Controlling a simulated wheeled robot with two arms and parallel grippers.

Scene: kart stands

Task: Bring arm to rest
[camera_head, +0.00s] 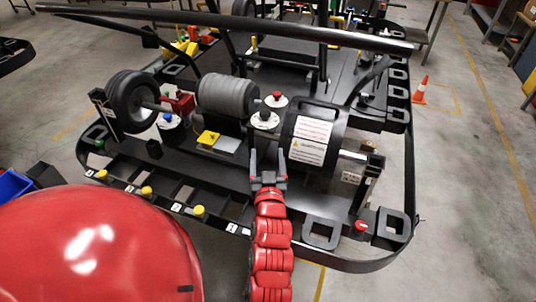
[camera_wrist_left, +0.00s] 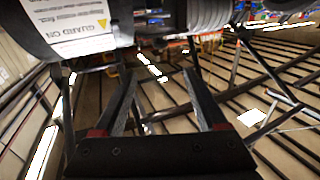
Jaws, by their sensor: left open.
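My left arm (camera_head: 271,240) is red and segmented and reaches up from the bottom middle of the head view. My left gripper (camera_head: 267,156) is open, with its two fingers pointing away over the front part of the black kart stand (camera_head: 225,180). In the left wrist view the open gripper (camera_wrist_left: 160,76) has nothing between its fingers. A dark cylinder with white labels (camera_head: 309,139) is just right of the gripper. In the left wrist view, a white "GUARD" label (camera_wrist_left: 72,25) shows at the top left. My right gripper is not in view.
A grey ribbed cylinder (camera_head: 228,96) and a black wheel (camera_head: 132,101) stand left of the gripper. A long dark bar (camera_head: 225,22) crosses the top. Red-knobbed (camera_head: 275,98) and yellow-knobbed (camera_head: 198,210) parts sit on the stand. An orange cone (camera_head: 420,90) stands on open floor at right.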

